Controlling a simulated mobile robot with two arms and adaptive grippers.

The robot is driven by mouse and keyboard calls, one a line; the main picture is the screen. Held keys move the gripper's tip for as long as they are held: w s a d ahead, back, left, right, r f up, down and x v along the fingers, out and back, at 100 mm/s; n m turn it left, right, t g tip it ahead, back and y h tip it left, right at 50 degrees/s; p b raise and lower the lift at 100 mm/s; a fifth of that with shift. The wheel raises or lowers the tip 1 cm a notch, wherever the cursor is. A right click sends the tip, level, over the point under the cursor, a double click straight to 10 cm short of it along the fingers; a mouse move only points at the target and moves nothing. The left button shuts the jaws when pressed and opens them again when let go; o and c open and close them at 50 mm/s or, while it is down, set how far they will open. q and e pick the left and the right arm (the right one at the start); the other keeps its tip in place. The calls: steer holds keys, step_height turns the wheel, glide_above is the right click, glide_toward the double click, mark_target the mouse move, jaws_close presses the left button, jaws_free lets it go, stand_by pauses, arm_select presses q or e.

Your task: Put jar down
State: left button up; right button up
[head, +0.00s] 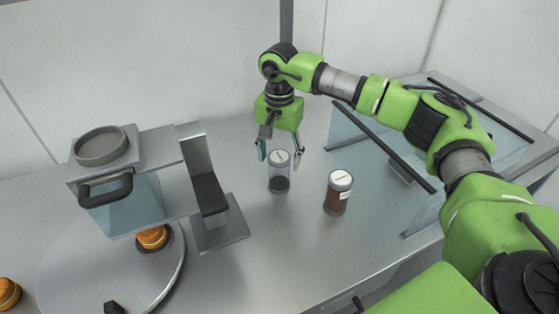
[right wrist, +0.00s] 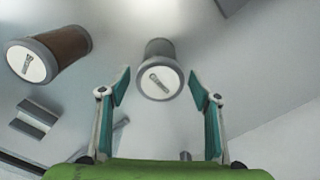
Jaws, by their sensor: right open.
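A clear jar with a grey-white lid and dark contents (head: 279,178) stands upright on the metal counter. My right gripper (head: 281,155) is open above and around the jar's upper part, with a finger on each side. In the right wrist view the jar's lid (right wrist: 159,81) lies between the tips of the open right gripper (right wrist: 160,90), with gaps on both sides. A second jar with reddish-brown contents (head: 337,193) stands to the right; it also shows at the upper left of the right wrist view (right wrist: 62,50). My left gripper is not in view.
A filling machine with a clear hopper (head: 122,205) stands at left, beside a round turntable (head: 70,265) bearing an orange-brown round item (head: 152,238). Another such item (head: 8,293) is at the left edge. A glass-sided case (head: 350,130) stands at right. The front-middle counter (head: 290,250) is clear.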

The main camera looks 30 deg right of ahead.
step_height(320, 180, up, 11)
steer(key=b, duration=0.2)
steer(key=shift+f, duration=0.2)
steer(key=shift+s+f, duration=0.1)
